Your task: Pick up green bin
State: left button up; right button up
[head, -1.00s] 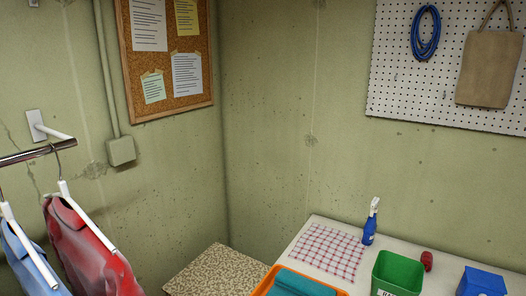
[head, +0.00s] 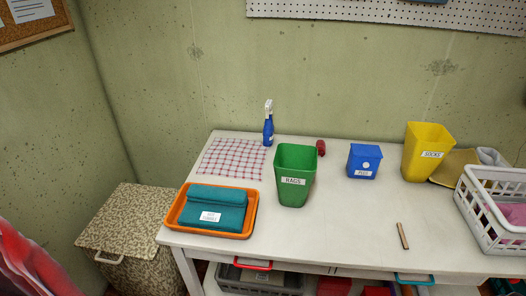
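The green bin (head: 295,174) stands upright on the white table (head: 345,240), left of its middle. It is an open-topped, tapered bin with a white label reading RAGS on its front. Its inside is mostly out of sight, and what I see of it looks green and bare. Neither of my grippers shows in the head view.
An orange tray (head: 249,225) with folded teal cloth sits just left of the bin. A blue spray bottle (head: 268,126) and a red object (head: 320,148) stand behind it. A blue box (head: 363,162), yellow bin (head: 423,152) and white basket (head: 476,208) are to the right.

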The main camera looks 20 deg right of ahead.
aim_at(295, 165)
jog(key=z, duration=0.5)
jog(key=i+j+z, duration=0.15)
jog(key=z, duration=0.25)
jog(key=i+j+z, duration=0.1)
jog(key=z, duration=0.35)
jog(key=i+j+z, duration=0.1)
jog(key=j+z, duration=0.15)
jog(key=z, duration=0.15)
jog(key=j+z, duration=0.25)
jog(key=z, duration=0.15)
